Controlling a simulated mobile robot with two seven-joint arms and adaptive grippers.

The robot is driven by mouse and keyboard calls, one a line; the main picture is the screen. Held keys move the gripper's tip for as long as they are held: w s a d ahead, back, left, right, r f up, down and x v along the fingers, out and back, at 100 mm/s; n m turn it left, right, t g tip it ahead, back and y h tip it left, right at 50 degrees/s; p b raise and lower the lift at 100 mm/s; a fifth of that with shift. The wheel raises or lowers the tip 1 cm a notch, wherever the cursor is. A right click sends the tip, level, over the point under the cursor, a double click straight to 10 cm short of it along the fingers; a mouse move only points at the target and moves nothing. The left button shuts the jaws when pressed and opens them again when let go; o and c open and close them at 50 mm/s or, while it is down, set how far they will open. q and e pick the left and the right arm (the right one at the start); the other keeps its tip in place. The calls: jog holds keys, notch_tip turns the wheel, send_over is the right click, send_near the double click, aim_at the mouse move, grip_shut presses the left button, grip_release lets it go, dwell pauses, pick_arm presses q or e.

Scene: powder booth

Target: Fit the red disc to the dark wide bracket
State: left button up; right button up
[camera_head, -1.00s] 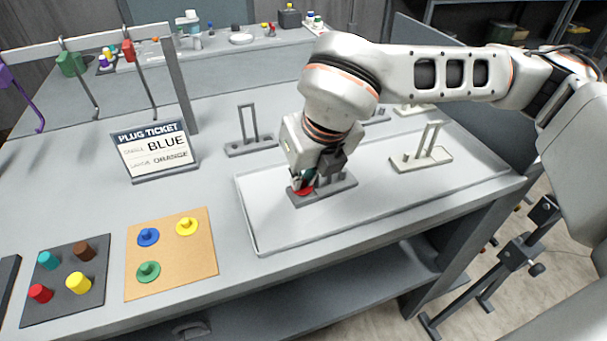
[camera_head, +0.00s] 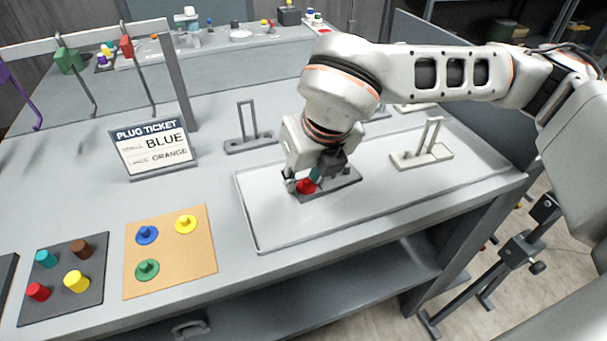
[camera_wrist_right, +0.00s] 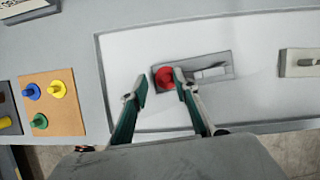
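The dark wide bracket (camera_head: 347,180) lies on the white tray; it also shows in the wrist view (camera_wrist_right: 220,59). The red disc (camera_head: 306,186) is at the left end of its base, and its round top with a knob shows in the wrist view (camera_wrist_right: 164,77). Whether it is fully seated I cannot tell. My right gripper (camera_head: 303,180) is open above that end, and in the wrist view its fingers (camera_wrist_right: 158,84) stand apart, one on each side of the disc. The right finger overlaps the disc's edge in that view. My left gripper is not in view.
The white tray (camera_head: 262,226) also carries a cream bracket (camera_head: 410,161). A grey bracket (camera_head: 240,149) stands behind it. An orange board (camera_head: 186,258) with blue, yellow and green discs and a dark mat (camera_head: 60,297) with coloured plugs lie left. A ticket sign (camera_head: 155,152) stands behind them.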

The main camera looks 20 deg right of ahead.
jog(key=v, duration=1.2)
jog(key=shift+w, duration=0.1)
